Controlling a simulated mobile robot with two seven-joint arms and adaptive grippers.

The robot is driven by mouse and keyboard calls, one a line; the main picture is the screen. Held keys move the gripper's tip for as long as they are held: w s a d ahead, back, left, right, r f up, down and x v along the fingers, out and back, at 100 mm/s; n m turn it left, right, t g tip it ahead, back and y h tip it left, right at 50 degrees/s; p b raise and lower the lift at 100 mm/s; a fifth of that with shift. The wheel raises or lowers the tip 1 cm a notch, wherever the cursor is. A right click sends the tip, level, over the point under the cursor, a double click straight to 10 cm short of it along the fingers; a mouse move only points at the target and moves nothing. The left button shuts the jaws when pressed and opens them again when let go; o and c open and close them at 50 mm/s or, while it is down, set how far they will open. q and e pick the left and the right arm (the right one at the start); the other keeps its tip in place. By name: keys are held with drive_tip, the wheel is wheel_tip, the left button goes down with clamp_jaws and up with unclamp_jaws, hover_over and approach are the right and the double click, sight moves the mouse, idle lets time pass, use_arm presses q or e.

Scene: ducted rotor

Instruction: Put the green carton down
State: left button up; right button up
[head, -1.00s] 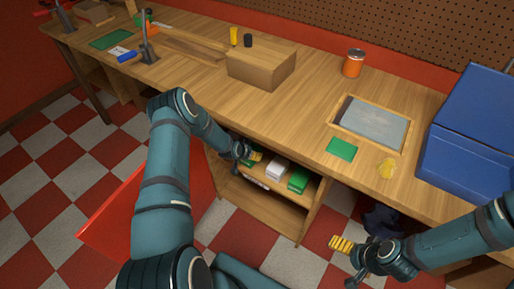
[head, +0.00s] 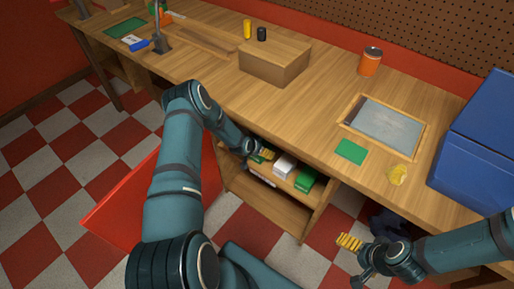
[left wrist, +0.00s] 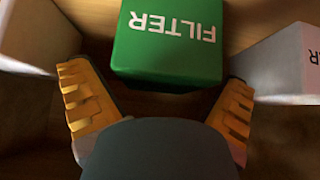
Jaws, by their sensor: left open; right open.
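A green carton (left wrist: 168,48) lettered FILTER fills the top middle of the left wrist view. My left gripper (left wrist: 157,88) is open, with its yellow fingers spread to either side of the carton's near end. A gap shows between each finger and the carton. In the head view my left gripper (head: 263,153) is inside the shelf opening under the bench, partly hiding the green there. My right gripper (head: 354,257) is open and empty, low in front of the bench.
Pale cartons (left wrist: 38,35) flank the green one in the left wrist view. On the shelf (head: 270,205) are a white carton (head: 284,165) and another green carton (head: 306,180). The bench top (head: 220,85) holds a cardboard box (head: 275,63), an orange can (head: 370,62) and a blue case (head: 475,160).

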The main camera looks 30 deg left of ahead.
use_arm(q)
drive_tip(key=p+v, duration=0.3)
drive_tip(key=v, duration=0.9)
use_arm(e)
drive_tip(key=r, duration=0.3)
drive_tip(key=shift+s+r, duration=0.1)
drive_tip(key=shift+s, duration=0.2)
use_arm(q)
drive_tip(key=s+d+n+g+h, duration=0.1)
drive_tip(key=s+d+g, duration=0.1)
drive_tip(key=s+d, duration=0.55)
drive_tip(key=s+d+n+g+h, duration=0.15)
drive_tip(key=s+d, duration=0.25)
drive_tip(key=d, duration=0.6)
drive_tip(key=s+d+r+n+g, duration=0.1)
drive_tip(key=s+d+r+g, duration=0.1)
drive_tip(key=s+d, duration=0.35)
drive_tip(key=s+d+r+n+g, duration=0.1)
drive_tip(key=s+d+g, duration=0.2)
drive_tip(key=s, duration=0.5)
drive_tip(key=w+d+r+m+t, duration=0.2)
drive_tip(key=w+r, duration=0.3)
drive_tip(key=w, duration=0.1)
drive_tip(key=shift+d+h, duration=0.2)
drive_tip(key=shift+h, duration=0.15)
drive_tip(key=shift+f, duration=0.1)
drive_tip(key=shift+c, duration=0.3)
use_arm(e)
drive_tip(key=shift+c, duration=0.3)
